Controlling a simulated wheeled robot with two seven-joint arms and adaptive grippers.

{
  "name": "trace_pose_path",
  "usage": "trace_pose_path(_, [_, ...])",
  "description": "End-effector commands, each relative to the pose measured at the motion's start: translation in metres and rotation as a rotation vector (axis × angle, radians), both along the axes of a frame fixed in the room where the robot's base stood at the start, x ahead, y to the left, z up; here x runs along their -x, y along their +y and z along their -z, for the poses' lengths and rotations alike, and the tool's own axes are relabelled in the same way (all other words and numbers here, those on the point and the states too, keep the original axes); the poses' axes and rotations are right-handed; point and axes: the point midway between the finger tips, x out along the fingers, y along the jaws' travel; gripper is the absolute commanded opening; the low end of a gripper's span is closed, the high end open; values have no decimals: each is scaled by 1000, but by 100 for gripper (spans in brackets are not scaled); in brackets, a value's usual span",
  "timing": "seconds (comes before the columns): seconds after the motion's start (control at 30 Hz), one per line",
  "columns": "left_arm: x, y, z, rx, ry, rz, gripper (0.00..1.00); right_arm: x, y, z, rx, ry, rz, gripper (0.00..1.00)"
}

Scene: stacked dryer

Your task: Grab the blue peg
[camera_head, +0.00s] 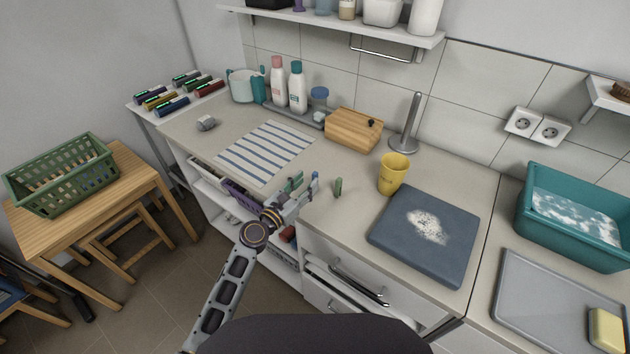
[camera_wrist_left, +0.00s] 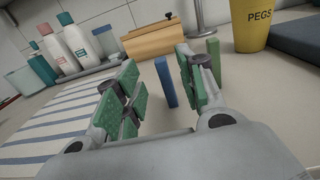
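The blue peg (camera_wrist_left: 165,82) stands upright on the counter in the left wrist view, between the two green-padded fingers and a little beyond them. It shows as a small blue piece (camera_head: 315,179) at the fingertips in the head view. My left gripper (camera_head: 304,188) is open near the counter's front edge; its fingers (camera_wrist_left: 160,92) are spread with nothing clamped between them. A green peg (camera_head: 338,187) stands to the right of the blue one, partly behind the right finger in the wrist view (camera_wrist_left: 213,62). My right gripper is not in view.
A yellow cup (camera_head: 393,174) marked PEGS stands right of the pegs, beside a dark blue board (camera_head: 455,250) with white powder. A striped cloth (camera_head: 262,152) lies to the left. A wooden box (camera_head: 353,130) and a metal stand (camera_head: 408,135) stand behind.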

Motion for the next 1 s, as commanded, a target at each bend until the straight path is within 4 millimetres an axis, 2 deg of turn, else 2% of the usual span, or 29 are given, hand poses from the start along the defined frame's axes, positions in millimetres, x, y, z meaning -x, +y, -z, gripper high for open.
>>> trace_pose_path(0.57, [-5, -4, 0, 1, -1, 0, 39, 0, 0, -1, 0, 0, 0, 40])
trace_pose_path(1.0, [-33, -24, -1, -1, -1, 0, 39, 0, 0, -3, 0, 0, -1, 40])
